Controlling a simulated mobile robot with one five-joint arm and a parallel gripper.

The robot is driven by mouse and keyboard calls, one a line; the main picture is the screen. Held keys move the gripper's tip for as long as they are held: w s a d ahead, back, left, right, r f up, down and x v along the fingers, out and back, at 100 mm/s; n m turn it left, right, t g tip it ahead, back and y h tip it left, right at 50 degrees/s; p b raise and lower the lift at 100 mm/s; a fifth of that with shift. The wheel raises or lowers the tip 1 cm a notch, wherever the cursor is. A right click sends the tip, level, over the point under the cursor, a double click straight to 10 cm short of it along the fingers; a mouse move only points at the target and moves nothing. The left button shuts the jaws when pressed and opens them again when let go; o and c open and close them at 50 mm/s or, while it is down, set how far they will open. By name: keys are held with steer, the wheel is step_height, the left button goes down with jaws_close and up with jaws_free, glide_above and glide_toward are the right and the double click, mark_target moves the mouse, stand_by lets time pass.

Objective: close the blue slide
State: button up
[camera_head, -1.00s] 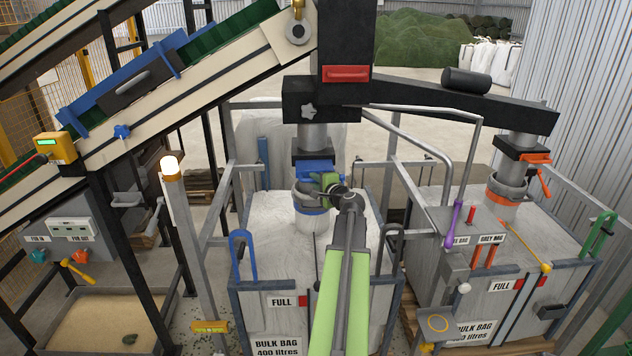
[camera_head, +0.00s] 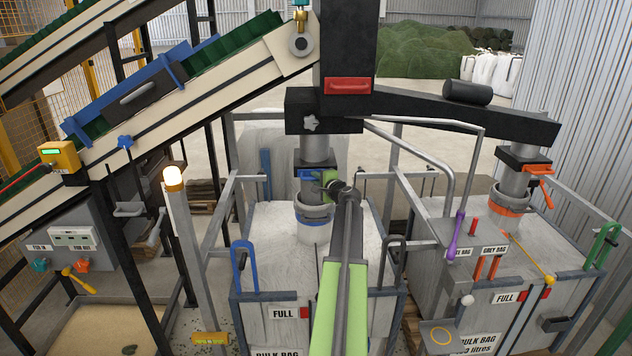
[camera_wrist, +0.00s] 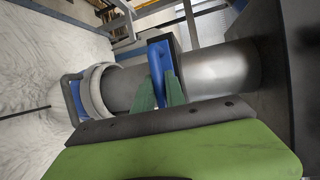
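The blue slide (camera_head: 307,175) sits in a dark housing under the left outlet pipe, above the left bulk bag box. Only a narrow part of its blue shows in the head view, partly behind my gripper. In the wrist view its blue handle (camera_wrist: 158,58) stands between the two green fingers. My gripper (camera_wrist: 160,92) appears shut on this handle, with a finger against each side. In the head view my gripper (camera_head: 329,179) is at the front right of the housing. My arm hides part of the pipe collar below.
A white collar (camera_head: 314,207) hangs below the housing over the left box (camera_head: 270,266). A blue hook-shaped bar (camera_head: 243,263) rises from the box's left front. The right outlet has an orange slide (camera_head: 538,169). Grey rails stand on both sides.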

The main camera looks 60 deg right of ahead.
steer(key=o, duration=0.4)
steer(key=shift+d, duration=0.2)
steer(key=shift+a, duration=0.1)
steer(key=p+v, duration=0.3)
steer(key=v, duration=1.4)
steer(key=shift+s+a+r, duration=0.1)
steer(key=shift+s, duration=0.1)
